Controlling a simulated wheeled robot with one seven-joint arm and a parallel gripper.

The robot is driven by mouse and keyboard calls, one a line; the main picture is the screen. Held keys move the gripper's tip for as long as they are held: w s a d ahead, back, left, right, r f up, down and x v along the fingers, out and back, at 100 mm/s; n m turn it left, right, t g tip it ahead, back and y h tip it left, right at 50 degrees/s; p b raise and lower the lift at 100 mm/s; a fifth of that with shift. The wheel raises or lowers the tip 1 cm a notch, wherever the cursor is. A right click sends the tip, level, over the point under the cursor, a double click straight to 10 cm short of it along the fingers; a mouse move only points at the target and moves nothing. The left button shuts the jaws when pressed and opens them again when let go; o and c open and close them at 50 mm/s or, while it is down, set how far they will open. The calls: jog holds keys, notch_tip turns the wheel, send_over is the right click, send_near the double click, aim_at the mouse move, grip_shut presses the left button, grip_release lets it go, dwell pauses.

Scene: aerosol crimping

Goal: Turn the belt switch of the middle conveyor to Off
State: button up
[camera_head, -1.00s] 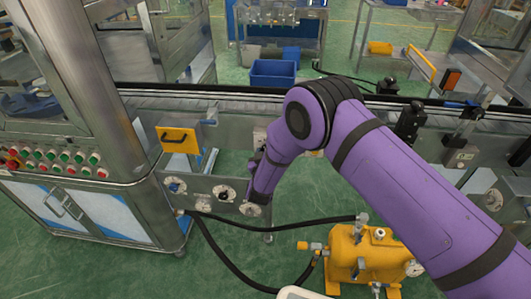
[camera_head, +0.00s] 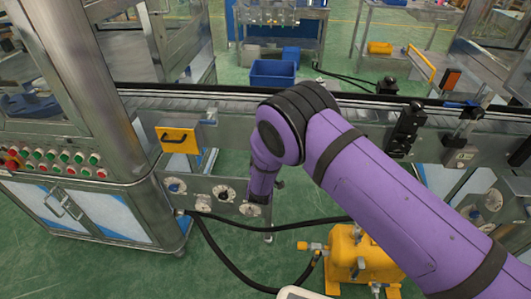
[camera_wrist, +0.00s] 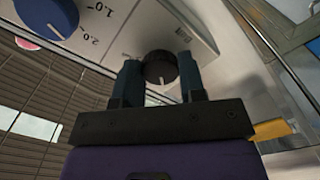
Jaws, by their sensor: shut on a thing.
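A black round knob (camera_wrist: 160,68) with a white pointer line sits on a light panel in the wrist view. The two fingers of my gripper (camera_wrist: 159,82) are on either side of it, shut on it. The pointer line faces toward my gripper's base; I cannot read any On or Off label beside it. In the head view my gripper (camera_head: 257,203) is at the right end of the control panel (camera_head: 205,200) below the conveyor (camera_head: 225,107), and my arm partly hides that spot.
A blue knob (camera_wrist: 45,14) with a numbered scale is close beside the fingers. Another dial (camera_head: 224,193) is on the same panel. A yellow compressor tank (camera_head: 352,257) with black hoses stands on the floor to the right.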

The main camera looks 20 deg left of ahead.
jog(key=o, duration=0.9)
jog(key=shift+s, duration=0.1)
jog(key=v, duration=1)
jog(key=shift+s+d, duration=0.15)
jog(key=shift+s, duration=0.15)
